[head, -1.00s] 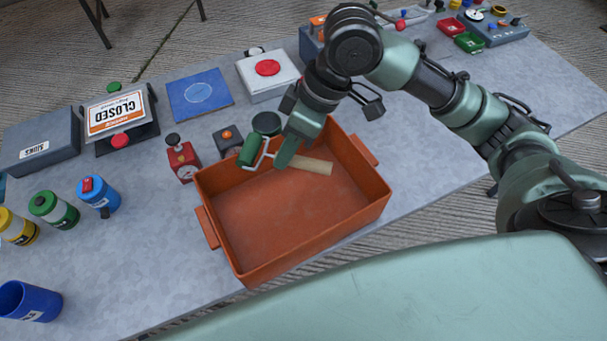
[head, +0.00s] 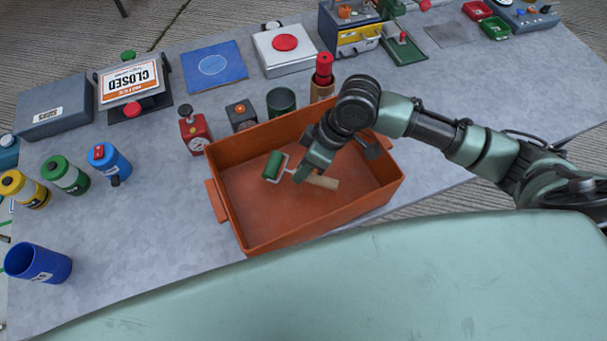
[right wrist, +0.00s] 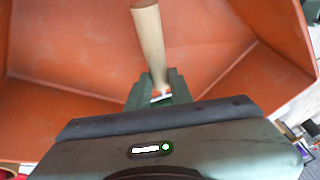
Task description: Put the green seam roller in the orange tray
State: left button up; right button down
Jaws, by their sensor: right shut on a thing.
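The green seam roller (head: 275,166) has a green cylinder, a wire frame and a pale wooden handle. My right gripper (head: 303,174) is shut on it near where the frame meets the handle, and holds it inside the walls of the orange tray (head: 242,219). In the right wrist view the wooden handle (right wrist: 149,40) sticks out from between my fingers (right wrist: 160,90), with the orange tray (right wrist: 75,58) around it. I cannot tell whether the roller touches the tray floor. My left gripper is not in view.

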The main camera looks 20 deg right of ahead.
jog(key=shift+f, duration=2)
jog(key=shift+f, duration=0.15)
jog(key=c, duration=1.3)
grip_release()
jog(key=shift+o, duration=0.2)
jog(key=v, duration=1.2)
